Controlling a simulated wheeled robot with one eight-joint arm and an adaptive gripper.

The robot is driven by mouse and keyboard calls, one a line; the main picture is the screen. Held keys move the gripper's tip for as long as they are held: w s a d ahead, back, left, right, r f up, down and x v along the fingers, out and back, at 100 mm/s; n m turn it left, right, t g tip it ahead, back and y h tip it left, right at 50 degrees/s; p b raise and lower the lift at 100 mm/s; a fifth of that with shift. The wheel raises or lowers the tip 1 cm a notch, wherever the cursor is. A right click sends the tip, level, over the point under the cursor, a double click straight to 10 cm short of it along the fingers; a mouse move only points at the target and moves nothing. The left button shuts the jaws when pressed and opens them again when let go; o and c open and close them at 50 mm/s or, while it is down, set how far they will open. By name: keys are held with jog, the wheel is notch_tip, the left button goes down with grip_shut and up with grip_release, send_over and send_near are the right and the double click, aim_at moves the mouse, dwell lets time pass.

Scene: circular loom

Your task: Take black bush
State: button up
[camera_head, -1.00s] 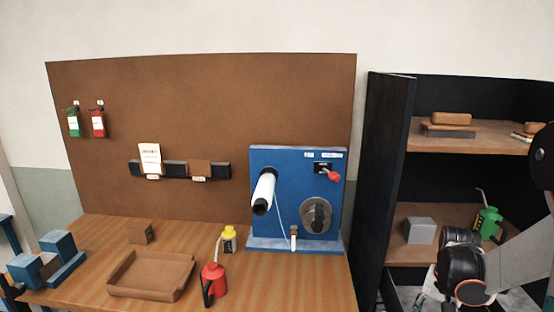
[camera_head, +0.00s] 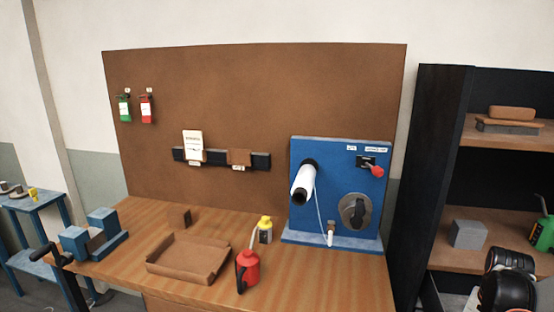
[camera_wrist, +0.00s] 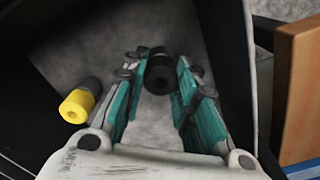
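The black bush (camera_wrist: 160,76) shows in the wrist view as a short dark cylinder over a grey surface. It lies in line with the gap between the fingertips of my gripper (camera_wrist: 160,80). The teal-padded fingers stand apart, one on each side; I cannot tell whether they touch it. A second bush (camera_wrist: 78,104), yellow with a dark grey end, lies left of the left finger. In the head view only part of my arm shows at the lower right; the fingertips and the black bush are not visible there.
Dark walls flank the grey surface (camera_wrist: 75,45) in the wrist view, with a brown panel (camera_wrist: 300,95) at right. In the head view, the workbench (camera_head: 330,275) holds a brown tray (camera_head: 185,270), a red oiler (camera_head: 248,270) and a blue machine (camera_head: 335,160). A black shelf (camera_head: 430,170) stands right.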

grip_shut()
jog(key=shift+r, duration=0.2)
jog(key=shift+r+p, duration=0.3)
jog(key=shift+p, duration=0.05)
jog(key=shift+r, duration=0.15)
jog(key=shift+r+p, duration=1.15)
jog(key=shift+r, duration=0.55)
